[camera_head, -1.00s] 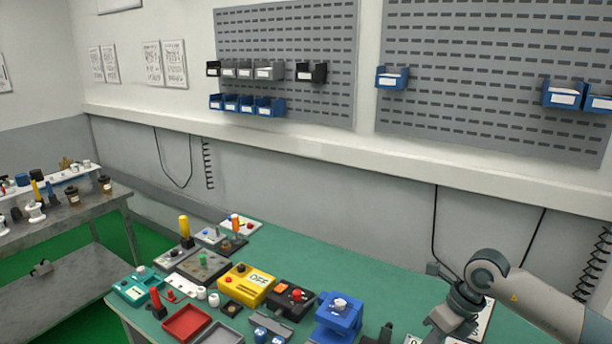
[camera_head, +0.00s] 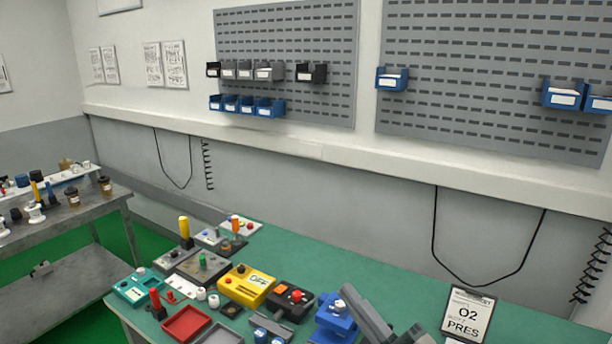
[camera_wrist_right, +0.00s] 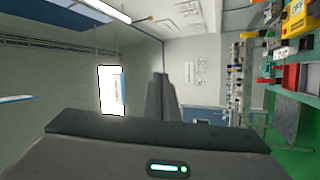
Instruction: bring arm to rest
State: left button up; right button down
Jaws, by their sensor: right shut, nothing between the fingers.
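My right gripper (camera_head: 352,295) shows at the bottom of the head view, right of centre, in front of the blue device (camera_head: 332,318) and partly covering it. Its dark grey fingers are together and hold nothing. In the right wrist view the closed fingers (camera_wrist_right: 160,98) stand up above the gripper's body, with nothing between them. The rest of the right arm is mostly below the head picture. My left gripper is in neither view.
The green table (camera_head: 385,285) bears a yellow box (camera_head: 245,288), a red tray (camera_head: 187,323) and several small devices. An "O2 PRES" sign (camera_head: 467,315) stands right of my gripper. Blue bins (camera_head: 392,80) hang on the pegboard. The table's back middle is clear.

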jog(key=s+d+f+m+g+h, duration=0.2)
jog(key=s+d+f+m+h, duration=0.2)
jog(key=d+f+m+h, duration=0.55)
jog(key=s+d+f+m+g+h, duration=0.4)
jog(key=f+m, duration=0.3)
jog(key=f, duration=0.5)
jog(key=s+f+m+g, duration=0.2)
jog(key=s+f+g, duration=0.3)
jog(key=s, duration=0.7)
jog(key=s+f+m+g, duration=0.1)
jog(key=s+f+g, duration=0.2)
jog(key=s+f, duration=0.65)
jog(key=s+f+g+b, duration=0.25)
jog(key=f+b, duration=0.45)
jog(key=f, duration=2.8)
jog(key=s+d+f+b, duration=0.1)
jog(key=s+f+b, duration=0.2)
jog(key=s+f, duration=0.6)
jog(key=s+d+f+b, duration=0.2)
jog(key=s+f+b, duration=0.1)
jog(key=s+f, duration=0.6)
notch_tip(320, 180, down, 5)
jog(key=shift+s+d+r, duration=0.15)
jog(key=shift+d+r, duration=0.05)
